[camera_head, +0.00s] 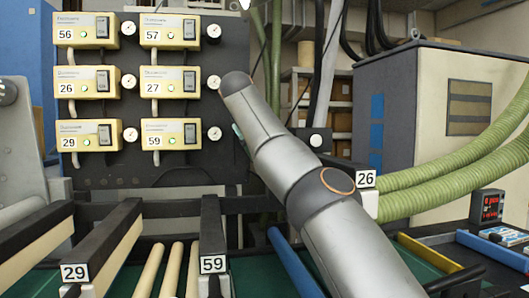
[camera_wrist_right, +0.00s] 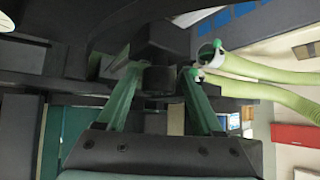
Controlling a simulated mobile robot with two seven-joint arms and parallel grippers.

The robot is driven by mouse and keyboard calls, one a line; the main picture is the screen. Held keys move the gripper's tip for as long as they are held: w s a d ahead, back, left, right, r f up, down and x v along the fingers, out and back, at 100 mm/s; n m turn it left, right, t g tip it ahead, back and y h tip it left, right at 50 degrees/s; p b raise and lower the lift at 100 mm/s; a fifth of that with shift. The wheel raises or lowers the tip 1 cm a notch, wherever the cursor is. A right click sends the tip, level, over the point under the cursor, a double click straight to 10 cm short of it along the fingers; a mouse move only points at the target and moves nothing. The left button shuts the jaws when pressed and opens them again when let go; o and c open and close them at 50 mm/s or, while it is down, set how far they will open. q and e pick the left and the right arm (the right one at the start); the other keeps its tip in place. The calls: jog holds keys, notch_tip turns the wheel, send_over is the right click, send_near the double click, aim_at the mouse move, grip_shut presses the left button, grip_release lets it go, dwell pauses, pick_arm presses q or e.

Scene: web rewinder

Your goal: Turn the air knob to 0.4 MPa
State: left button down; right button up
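In the head view, my right arm reaches up from the bottom right and its end overlaps the right side of a dark panel (camera_head: 160,180). Its gripper is mostly hidden behind the arm there. In the right wrist view, the two green fingers of my right gripper (camera_wrist_right: 161,72) stand apart on either side of a dark round knob (camera_wrist_right: 158,80). A narrow gap seems to show at the right finger; contact is unclear. The panel carries several cream units, such as unit 27 (camera_head: 165,83), with white gauges (camera_head: 214,82). Their needle readings are too small to read. My left gripper is out of view.
Green hoses (camera_head: 450,165) run at the right beside a label 26 (camera_head: 366,179). Black-topped bars labelled 29 (camera_head: 112,240) and 59 (camera_head: 212,225) stand in front of the panel. A grey cabinet (camera_head: 420,90) stands at the back right.

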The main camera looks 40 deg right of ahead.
jog(key=shift+o, duration=0.3)
jog(key=shift+f, duration=0.1)
jog(key=shift+a, duration=0.1)
jog(key=v, duration=1.2)
jog(key=shift+r, duration=0.25)
jog(key=shift+a, duration=0.1)
jog(key=shift+f, duration=0.1)
